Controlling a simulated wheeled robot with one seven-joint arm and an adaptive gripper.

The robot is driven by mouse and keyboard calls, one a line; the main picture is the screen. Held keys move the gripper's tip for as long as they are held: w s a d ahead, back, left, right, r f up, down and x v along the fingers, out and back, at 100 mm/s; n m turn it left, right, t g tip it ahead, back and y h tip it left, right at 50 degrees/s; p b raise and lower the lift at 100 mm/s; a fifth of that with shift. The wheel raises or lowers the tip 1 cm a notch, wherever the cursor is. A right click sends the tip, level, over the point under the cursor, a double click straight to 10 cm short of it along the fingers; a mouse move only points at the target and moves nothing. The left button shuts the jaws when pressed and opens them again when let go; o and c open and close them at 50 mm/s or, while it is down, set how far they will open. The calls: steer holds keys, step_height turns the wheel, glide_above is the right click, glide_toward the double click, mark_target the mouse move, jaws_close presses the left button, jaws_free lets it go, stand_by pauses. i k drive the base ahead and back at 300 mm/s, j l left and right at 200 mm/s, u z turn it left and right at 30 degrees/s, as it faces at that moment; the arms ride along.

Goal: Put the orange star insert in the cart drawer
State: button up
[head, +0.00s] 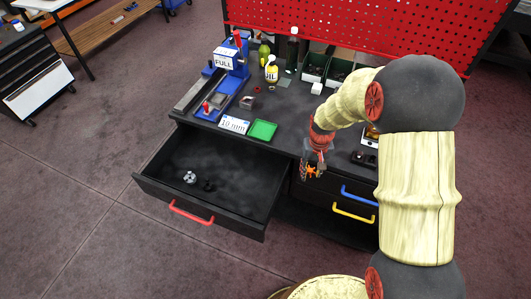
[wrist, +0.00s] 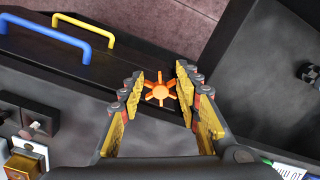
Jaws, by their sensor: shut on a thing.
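The orange star insert (wrist: 160,92) is between the yellow-padded fingers of my gripper (wrist: 159,82), near their tips. In the head view the insert (head: 313,171) shows small and orange at the lower end of my gripper (head: 313,163). My gripper is shut on it and holds it in the air by the cart's front edge, right of the open drawer. The cart drawer (head: 235,206) with the red handle is pulled out. The drawer's inside also shows at right in the wrist view (wrist: 265,95).
Drawers with a blue handle (head: 359,196) and a yellow handle (head: 353,212) are beside the open drawer. Most of the open drawer's floor is free.

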mark_target(231, 195)
steer(key=u, duration=1)
steer(key=i+l+u, duration=0.1)
steer(key=u, duration=0.85)
steer(key=l+u, duration=0.1)
steer(key=u, duration=0.9)
steer(key=l+u, duration=0.15)
steer(key=u, duration=0.85)
steer(key=z, duration=0.45)
steer(key=k+l+z, duration=0.1)
steer(key=z, duration=0.4)
steer(key=l+z, duration=0.2)
steer(key=z, duration=0.25)
steer(key=l+z, duration=0.1)
steer(key=z, duration=0.4)
steer(key=l+z, duration=0.1)
steer(key=z, duration=0.35)
steer(key=l+z, duration=0.1)
steer(key=z, duration=0.4)
